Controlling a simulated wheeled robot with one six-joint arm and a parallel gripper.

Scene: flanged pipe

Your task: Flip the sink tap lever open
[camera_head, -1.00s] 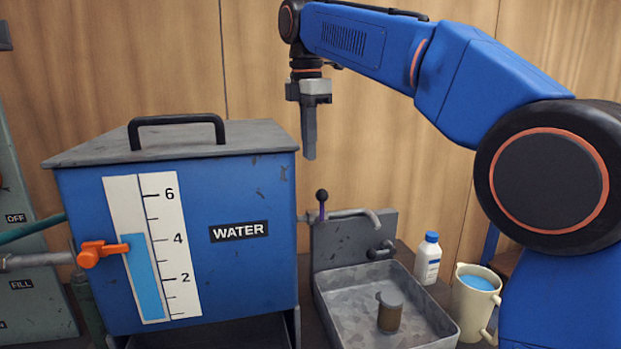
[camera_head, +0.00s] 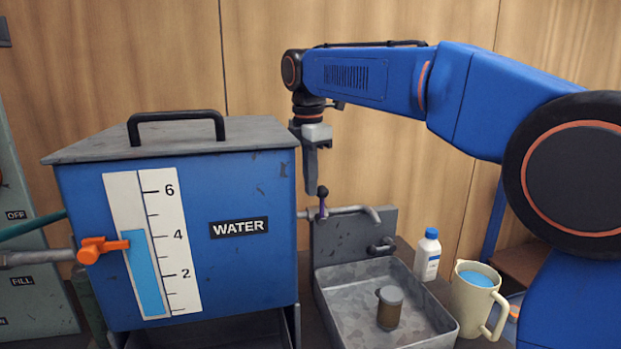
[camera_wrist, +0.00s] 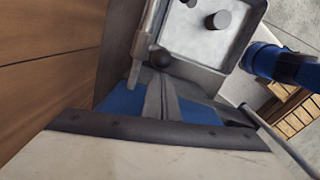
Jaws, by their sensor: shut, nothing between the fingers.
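The tap lever (camera_head: 322,202) stands upright on the tap pipe, a thin stem with a dark round knob. The tap spout (camera_head: 355,210) runs right over the grey sink (camera_head: 333,308). My gripper (camera_head: 311,190) is shut and empty, pointing down, with its tip just left of the knob and at about its height. In the wrist view the knob (camera_wrist: 159,57) is close to the shut fingertips (camera_wrist: 150,80). I cannot tell whether they touch.
The blue water tank (camera_head: 240,275) stands just left of the gripper. A white bottle (camera_head: 427,258) and a cream jug (camera_head: 475,300) of blue liquid stand to the right. A smaller knobbed fitting (camera_head: 382,246) sits on the sink's back panel.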

